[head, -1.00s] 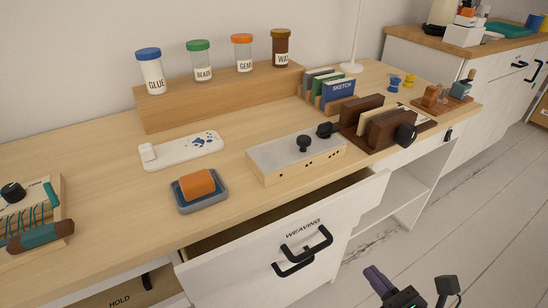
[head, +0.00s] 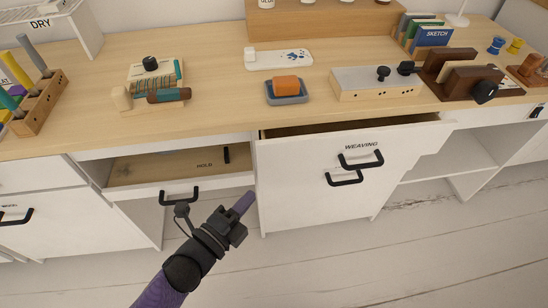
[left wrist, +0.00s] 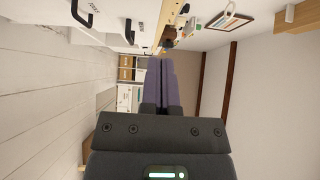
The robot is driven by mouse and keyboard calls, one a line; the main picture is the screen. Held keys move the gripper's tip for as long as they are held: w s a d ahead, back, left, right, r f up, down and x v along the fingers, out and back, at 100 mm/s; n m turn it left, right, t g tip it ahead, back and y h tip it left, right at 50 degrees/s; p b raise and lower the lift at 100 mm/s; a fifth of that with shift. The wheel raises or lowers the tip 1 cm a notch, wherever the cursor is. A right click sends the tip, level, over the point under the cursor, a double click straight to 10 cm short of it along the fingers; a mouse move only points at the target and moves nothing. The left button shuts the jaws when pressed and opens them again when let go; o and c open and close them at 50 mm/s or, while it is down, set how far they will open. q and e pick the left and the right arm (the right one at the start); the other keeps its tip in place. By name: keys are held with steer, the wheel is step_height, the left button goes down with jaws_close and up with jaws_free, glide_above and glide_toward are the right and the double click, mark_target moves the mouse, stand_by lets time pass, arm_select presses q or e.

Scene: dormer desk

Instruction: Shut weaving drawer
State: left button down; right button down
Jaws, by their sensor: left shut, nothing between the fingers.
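The weaving drawer (head: 305,185) stands open, its white front pulled out from under the desktop. A dark strip of its inside shows above the front. The front bears the word WEAVING, a black handle (head: 362,160) and a second dark handle-like shape just below. My left gripper (head: 246,202) is in front of the drawer's lower left corner in the head view, apart from the handle. Its purple fingers are shut and empty; they also show in the left wrist view (left wrist: 163,80). My right gripper is not in view.
The HOLD drawer (head: 128,172) to the left is also open, with a black handle (head: 179,197). The desktop (head: 215,105) holds an orange block on a grey tray (head: 286,98), a grey-topped box (head: 350,90) and wooden racks. The floor in front is clear.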

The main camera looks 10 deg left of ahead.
arm_select(q)
steer(key=b, duration=0.4)
glide_toward(282, 145)
steer(key=w+d, duration=0.3)
steer(key=d, duration=0.1)
steer(key=shift+w+a+f+b, duration=0.1)
steer(key=shift+w+a+b, duration=0.1)
steer(key=shift+w, duration=0.25)
steer(key=shift+w+a+b, duration=0.2)
steer(key=shift+w, duration=0.3)
steer(key=shift+w+a, duration=0.2)
steer(key=shift+w, duration=0.3)
